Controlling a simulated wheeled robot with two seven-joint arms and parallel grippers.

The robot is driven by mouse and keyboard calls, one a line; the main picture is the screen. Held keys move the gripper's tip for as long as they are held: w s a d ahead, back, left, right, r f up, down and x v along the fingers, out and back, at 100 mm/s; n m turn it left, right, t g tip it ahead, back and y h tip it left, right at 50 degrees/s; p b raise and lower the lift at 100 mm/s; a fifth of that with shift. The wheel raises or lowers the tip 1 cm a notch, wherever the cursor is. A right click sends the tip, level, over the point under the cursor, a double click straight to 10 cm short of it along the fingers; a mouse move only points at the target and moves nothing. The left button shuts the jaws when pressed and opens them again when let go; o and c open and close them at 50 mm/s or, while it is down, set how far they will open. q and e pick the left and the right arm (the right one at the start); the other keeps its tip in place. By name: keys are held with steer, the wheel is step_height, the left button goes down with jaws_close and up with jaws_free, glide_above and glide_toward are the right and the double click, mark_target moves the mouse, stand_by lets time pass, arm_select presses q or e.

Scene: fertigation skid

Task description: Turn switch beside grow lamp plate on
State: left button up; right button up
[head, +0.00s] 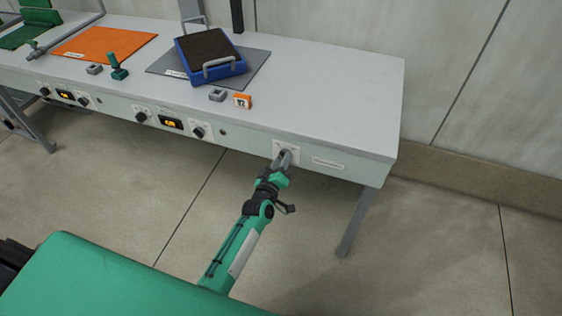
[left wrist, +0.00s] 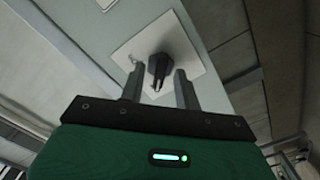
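A dark rotary switch knob (left wrist: 158,66) stands out from a white square plate (left wrist: 187,40) in the left wrist view. In the head view that plate (head: 279,146) is on the bench's front panel towards the right end, and my gripper covers most of the knob. My left gripper (head: 286,157) is right in front of it. In the left wrist view the left gripper (left wrist: 159,75) is open, with one finger on each side of the knob and gaps visible between. The plate's lettering is too small to read. My right gripper is not in view.
A blank-looking label strip (head: 328,163) is right of the plate. Other knobs (head: 198,132) and a small display (head: 171,123) are to the left. On the bench (head: 340,92) are a blue tray (head: 228,71), a grey mat (head: 257,66) and an orange tag block (head: 243,101). The bench's right end is clear.

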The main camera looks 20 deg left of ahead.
arm_select(q)
jaws_close()
